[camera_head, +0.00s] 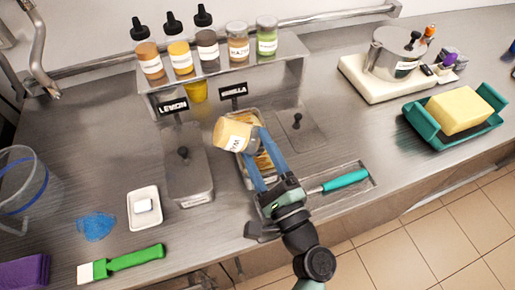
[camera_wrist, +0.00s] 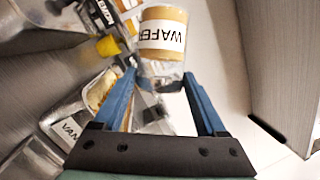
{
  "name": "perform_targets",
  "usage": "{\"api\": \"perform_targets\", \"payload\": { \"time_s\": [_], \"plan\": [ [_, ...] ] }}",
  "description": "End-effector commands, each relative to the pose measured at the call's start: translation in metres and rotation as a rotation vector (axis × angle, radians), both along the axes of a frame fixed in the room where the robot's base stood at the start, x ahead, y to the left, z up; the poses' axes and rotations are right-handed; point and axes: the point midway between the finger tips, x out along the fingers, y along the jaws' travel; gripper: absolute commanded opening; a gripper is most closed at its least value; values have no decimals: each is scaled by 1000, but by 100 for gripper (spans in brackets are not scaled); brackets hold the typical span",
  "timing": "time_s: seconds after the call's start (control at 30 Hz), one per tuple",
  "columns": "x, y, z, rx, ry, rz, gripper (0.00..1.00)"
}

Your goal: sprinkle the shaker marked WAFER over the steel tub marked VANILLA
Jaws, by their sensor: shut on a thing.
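The shaker marked WAFER (camera_head: 231,134), with tan contents and a white label, is tilted well over in my gripper (camera_head: 257,160). The blue fingers are shut on it; in the wrist view the shaker (camera_wrist: 163,32) shows between the fingertips (camera_wrist: 160,78). The steel tub marked VANILLA (camera_head: 244,172) is open below it, with pale yellow contents partly hidden by the shaker and fingers. The tub's label shows in the wrist view (camera_wrist: 68,128). The VANILLA sign (camera_head: 233,91) stands behind it. I cannot tell whether anything is falling from the shaker.
The lidded LEMON tub (camera_head: 187,165) is to the left and a steel lid (camera_head: 297,132) lies to the right. Several bottles and shakers stand on the shelf behind, including a green one (camera_head: 267,36). A teal-handled tool (camera_head: 345,180) lies at front right.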

Motion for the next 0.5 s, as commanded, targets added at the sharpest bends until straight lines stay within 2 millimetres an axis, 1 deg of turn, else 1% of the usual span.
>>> {"api": "perform_targets", "payload": {
  "time_s": [0.07,0.33,0.5],
  "plan": [
    [-1,-1,-1,-1,-2,0,16],
    [-1,0,18,0,-2,0,16],
    [-1,0,4,0,-2,0,16]
  ]
}}
